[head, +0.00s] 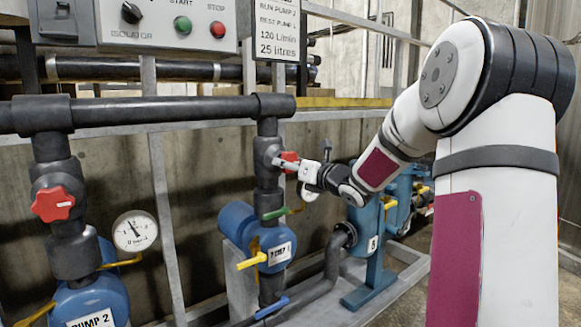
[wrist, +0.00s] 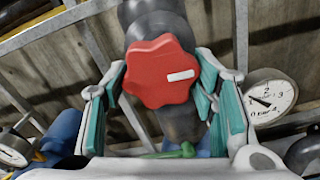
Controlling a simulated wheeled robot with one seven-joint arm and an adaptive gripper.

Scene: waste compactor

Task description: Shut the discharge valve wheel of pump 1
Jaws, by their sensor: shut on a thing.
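The red lobed valve wheel (head: 289,162) is on the dark vertical pipe above the blue pump at picture centre; that pump's label (head: 279,254) is hard to read. In the wrist view the wheel (wrist: 150,70) faces me, with a white bar mark right of its middle, slightly tilted. My gripper (head: 297,166) reaches it from the right. In the wrist view my gripper (wrist: 162,80) has its teal-padded fingers on the left and right sides of the wheel, shut on it. In the head view the gripper partly hides the wheel.
A second red wheel (head: 53,204) is on the left pipe above the pump labelled PUMP 2 (head: 92,318). A pressure gauge (wrist: 270,97) is close to my right finger. A green lever (head: 274,213) and yellow lever (head: 252,261) are below. A control box (head: 160,30) hangs above.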

